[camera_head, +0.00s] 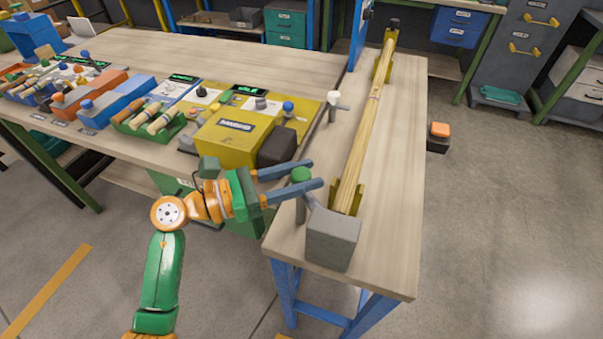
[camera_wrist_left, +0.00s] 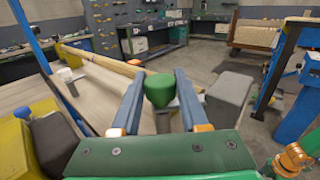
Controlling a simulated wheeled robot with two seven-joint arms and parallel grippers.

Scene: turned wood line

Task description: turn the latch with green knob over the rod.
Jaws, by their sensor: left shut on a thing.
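The latch's green knob (camera_head: 301,174) stands near the front left edge of the narrow bench. My left gripper (camera_head: 316,174) has its two blue fingers on either side of it and is shut on it. In the left wrist view the green knob (camera_wrist_left: 160,90) sits between the fingers (camera_wrist_left: 160,82). The grey latch post below it is partly hidden by a finger. The wooden rod (camera_head: 366,125) lies lengthwise in yellow supports (camera_head: 382,72), right of the knob; the latch does not appear to lie across it. My right gripper is in neither view.
A grey block (camera_head: 333,238) stands at the near end of the rod, close to my fingers. A white-topped post (camera_head: 334,99) stands left of the rod. A yellow box (camera_head: 235,135) and a dark block (camera_head: 277,147) are left of my gripper. The bench right of the rod is clear.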

